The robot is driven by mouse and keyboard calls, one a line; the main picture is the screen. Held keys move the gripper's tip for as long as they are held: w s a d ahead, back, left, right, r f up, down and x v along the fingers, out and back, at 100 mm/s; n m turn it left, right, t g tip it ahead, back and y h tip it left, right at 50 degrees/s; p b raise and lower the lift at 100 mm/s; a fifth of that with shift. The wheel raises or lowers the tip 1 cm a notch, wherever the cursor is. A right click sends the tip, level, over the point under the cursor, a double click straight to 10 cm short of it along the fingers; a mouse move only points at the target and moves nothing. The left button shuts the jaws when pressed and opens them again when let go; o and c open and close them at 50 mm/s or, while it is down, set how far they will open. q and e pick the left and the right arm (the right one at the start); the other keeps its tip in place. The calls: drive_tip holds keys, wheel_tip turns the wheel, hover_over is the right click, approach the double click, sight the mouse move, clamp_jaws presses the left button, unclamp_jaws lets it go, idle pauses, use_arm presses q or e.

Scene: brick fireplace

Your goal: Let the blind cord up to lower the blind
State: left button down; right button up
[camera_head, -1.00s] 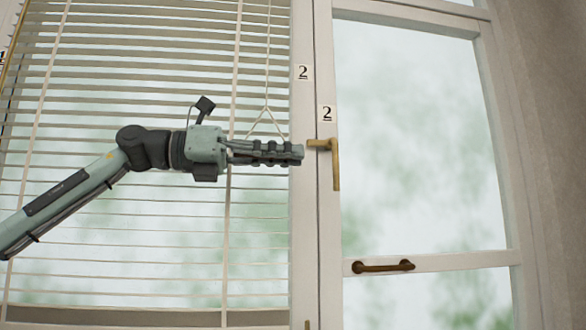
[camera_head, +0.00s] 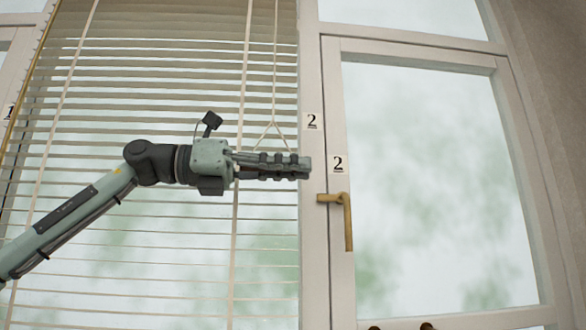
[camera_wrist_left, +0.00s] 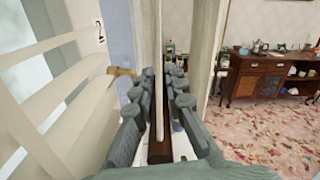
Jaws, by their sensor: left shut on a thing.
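The white slatted blind (camera_head: 190,90) hangs over the left window, with slats spread down to the lower edge of the head view. The thin blind cord (camera_head: 274,70) comes down in front of it and splits into a small triangle just above my left gripper (camera_head: 307,168). That gripper points right, level, and is shut on the cord. In the left wrist view my left gripper (camera_wrist_left: 163,75) has its fingers close together, with the pale cord (camera_wrist_left: 158,85) running between them. Where the fingers hold the cord is partly hidden. My right gripper is not in view.
Just right of the fingertips is the white window frame with a brass handle (camera_head: 345,215), lower than the gripper. A wooden sideboard (camera_wrist_left: 265,75) and a flowered carpet (camera_wrist_left: 260,130) show in the left wrist view, with open room there.

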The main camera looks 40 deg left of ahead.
use_arm(q)
drive_tip(key=c, duration=1.6)
unclamp_jaws()
drive_tip(key=shift+o, duration=0.2)
drive_tip(key=v, duration=1.2)
drive_tip(key=shift+a, duration=0.1)
